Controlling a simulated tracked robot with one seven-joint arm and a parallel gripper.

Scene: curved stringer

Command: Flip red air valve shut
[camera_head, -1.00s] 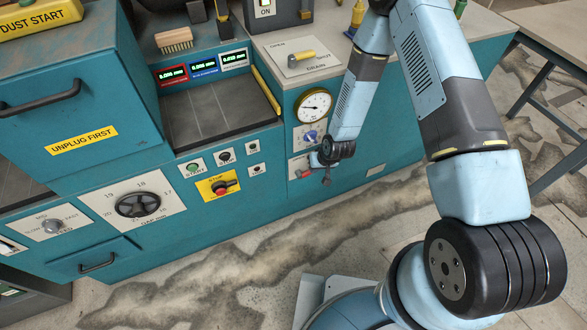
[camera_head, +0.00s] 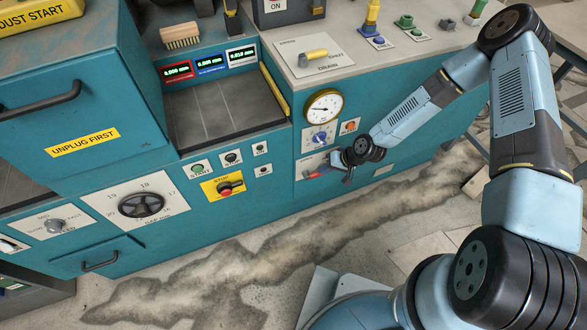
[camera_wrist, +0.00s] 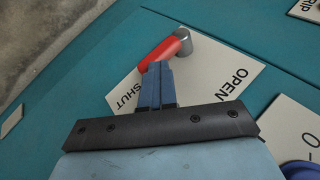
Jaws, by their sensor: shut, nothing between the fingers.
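The red air valve is a red-handled lever with a round metal pivot (camera_wrist: 183,35), on a white plate (camera_wrist: 205,80) marked OPEN and SHUT in the wrist view. Its red handle (camera_wrist: 158,54) points from the pivot down and left, toward the SHUT side. In the head view the red handle (camera_head: 317,172) shows low on the teal cabinet front, below the gauge. My gripper (camera_wrist: 156,72) is shut and empty, its blue fingertips right at the handle's free end. I cannot tell whether they touch. In the head view my gripper (camera_head: 336,160) is just right of the handle.
A blue knob (camera_head: 320,138) and a round gauge (camera_head: 323,106) are above the valve. A yellow-handled drain valve (camera_head: 313,54) lies on the cabinet top. A red stop switch (camera_head: 226,188) is to the left. The floor in front is open.

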